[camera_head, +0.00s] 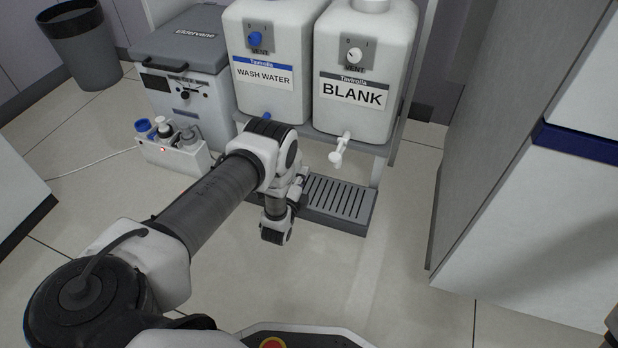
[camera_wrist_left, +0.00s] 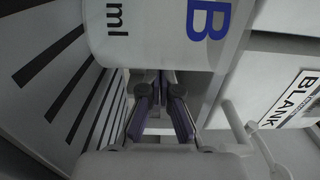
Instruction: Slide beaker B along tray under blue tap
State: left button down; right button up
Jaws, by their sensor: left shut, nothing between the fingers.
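Beaker B (camera_wrist_left: 150,35), white with a blue letter B and "ml", fills the top of the left wrist view. It is hidden behind my arm in the head view. The slatted drip tray (camera_head: 340,203) lies below the tanks; its slats also show in the left wrist view (camera_wrist_left: 52,75). My left gripper (camera_wrist_left: 162,85) is shut and empty, its fingertips close to the beaker. I cannot tell whether they touch it. The blue tap (camera_head: 239,117) is on the WASH WATER tank (camera_head: 268,95), mostly covered by my arm.
The BLANK tank (camera_head: 362,115) with a white tap (camera_head: 340,150) stands to the right. A grey box (camera_head: 185,70) and a small white block with bottles (camera_head: 172,148) stand left. A large cabinet (camera_head: 530,210) bounds the right. The floor in front of the tray is clear.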

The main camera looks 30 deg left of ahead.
pick_arm(q)
jog(key=shift+a+r, duration=0.1)
pick_arm(e)
jog(key=shift+r, duration=0.15)
pick_arm(q)
jog(key=s+a+p, duration=0.1)
jog(key=a, duration=0.1)
jog(key=s+a+p, duration=0.2)
jog(key=a, duration=0.1)
jog(key=s+a+p, duration=0.1)
jog(key=s+a, duration=0.1)
jog(key=shift+s+a+p, duration=0.15)
jog(key=shift+a+p, duration=0.15)
jog(key=shift+a, duration=0.1)
jog(key=shift+s+a, duration=0.1)
jog(key=shift+a, duration=0.05)
pick_arm(e)
jog(key=r, duration=0.1)
jog(key=s+r, duration=0.1)
jog(key=r, duration=0.2)
jog(key=shift+s+r, duration=0.3)
